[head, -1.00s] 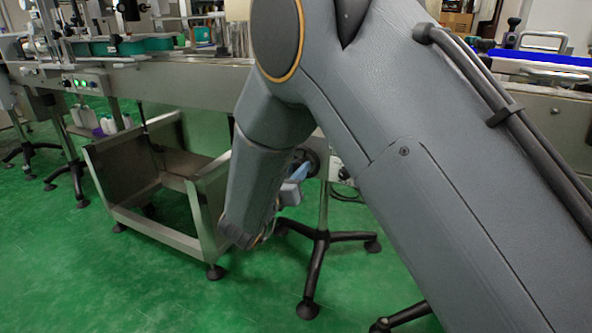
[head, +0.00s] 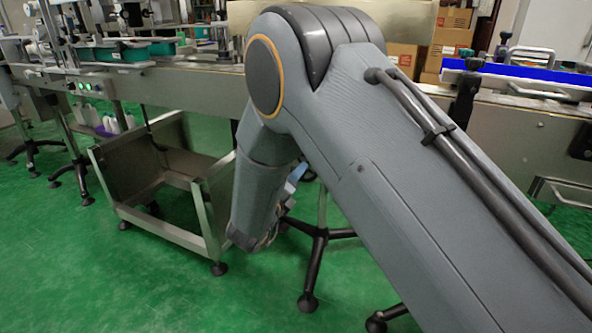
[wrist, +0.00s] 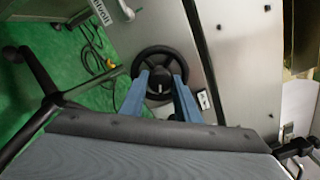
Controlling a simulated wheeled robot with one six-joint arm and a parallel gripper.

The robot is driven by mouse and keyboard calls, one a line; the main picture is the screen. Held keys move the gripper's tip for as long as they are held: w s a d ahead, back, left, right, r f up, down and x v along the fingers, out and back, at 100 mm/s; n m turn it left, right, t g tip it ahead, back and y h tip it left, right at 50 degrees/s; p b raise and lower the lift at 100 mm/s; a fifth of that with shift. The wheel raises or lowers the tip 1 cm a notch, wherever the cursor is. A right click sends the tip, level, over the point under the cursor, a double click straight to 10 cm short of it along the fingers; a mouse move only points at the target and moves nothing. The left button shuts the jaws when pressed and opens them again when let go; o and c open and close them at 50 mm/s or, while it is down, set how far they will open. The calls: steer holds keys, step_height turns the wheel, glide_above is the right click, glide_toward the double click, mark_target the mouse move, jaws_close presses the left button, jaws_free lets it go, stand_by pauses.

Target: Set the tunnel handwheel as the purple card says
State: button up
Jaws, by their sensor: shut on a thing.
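The tunnel handwheel (wrist: 181,66) is a black round wheel on the grey metal side of a machine in the wrist view. It has a dark hub and a small pale mark near its lower rim. My gripper (wrist: 162,84) reaches it with two blue fingers, one on each side of the hub, and is shut on the wheel. In the head view my arm hides the wheel, and only a bit of my gripper's blue finger (head: 297,175) shows beside my forearm. I cannot make out a purple card in either view.
A steel cart frame (head: 150,228) stands on the green floor left of my forearm. A black star-shaped stand foot (head: 318,240) is close to my gripper. A long conveyor (head: 190,85) runs behind. Cables (wrist: 97,72) lie on the floor near the wheel.

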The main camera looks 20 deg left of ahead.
steer(key=m+p, duration=0.7)
steer(key=m, duration=0.8)
steer(key=m+p, duration=0.7)
steer(key=m, duration=0.7)
steer(key=shift+d+f+m+p, duration=0.15)
steer(key=shift+m+p, duration=0.25)
stand_by(0.8)
stand_by(0.3)
steer(key=o, duration=1)
steer(key=shift+o, duration=0.2)
